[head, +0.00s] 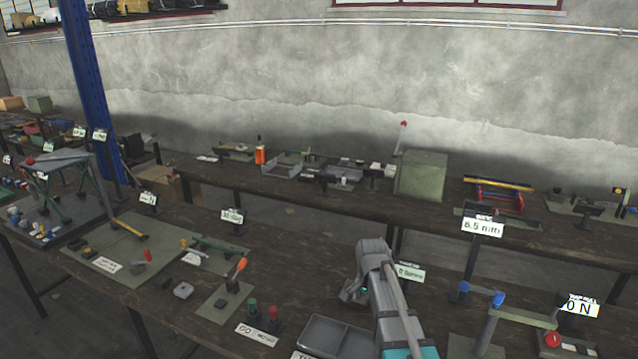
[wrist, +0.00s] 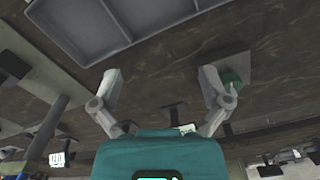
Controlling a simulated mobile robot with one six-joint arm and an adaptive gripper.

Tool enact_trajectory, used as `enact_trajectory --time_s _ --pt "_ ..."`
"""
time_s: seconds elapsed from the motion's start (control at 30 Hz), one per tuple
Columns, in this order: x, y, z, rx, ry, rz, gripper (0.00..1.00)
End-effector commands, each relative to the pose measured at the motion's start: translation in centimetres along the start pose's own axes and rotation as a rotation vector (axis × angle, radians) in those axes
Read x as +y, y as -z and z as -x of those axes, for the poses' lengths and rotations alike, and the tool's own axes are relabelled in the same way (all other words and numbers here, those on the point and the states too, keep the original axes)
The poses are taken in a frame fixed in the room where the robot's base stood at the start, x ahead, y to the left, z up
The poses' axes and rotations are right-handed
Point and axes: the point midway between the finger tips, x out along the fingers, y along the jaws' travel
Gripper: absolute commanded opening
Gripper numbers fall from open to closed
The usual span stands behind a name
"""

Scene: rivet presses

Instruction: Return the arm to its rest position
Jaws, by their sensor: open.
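My arm reaches up from the bottom edge of the head view, right of centre, over the near workbench. My gripper sits at its far end, mostly hidden behind the arm's grey wrist. In the wrist view my gripper (wrist: 160,85) has its two grey fingers spread wide apart, with nothing between them but the dark wooden bench top behind. A grey divided tray (wrist: 85,22) lies beyond the left finger. A green part (wrist: 231,82) on a plate shows beside the right finger; I cannot tell if they touch.
The tray (head: 322,337) lies left of my arm. Green and red buttons (head: 273,314) stand further left. A blue-handled frame (head: 489,318) and a red knob (head: 552,339) stand to the right. Signs (head: 482,226) rise from the bench (head: 300,262). A second bench runs along the wall.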

Motion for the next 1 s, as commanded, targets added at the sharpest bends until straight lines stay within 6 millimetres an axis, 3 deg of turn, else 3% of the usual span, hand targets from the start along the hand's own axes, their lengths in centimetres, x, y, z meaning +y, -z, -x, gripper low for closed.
enact_trajectory --time_s 0.27,0.6,0.8,1.0 --pt "3.6 -3.2 0.0 0.0 0.0 0.228 0.96" --pt "9.5 -8.4 0.0 0.0 0.0 0.664 0.96" --pt "11.2 -9.9 0.0 0.0 -0.001 0.819 0.96" --pt "11.5 -10.2 0.0 0.0 -0.001 0.858 0.96"
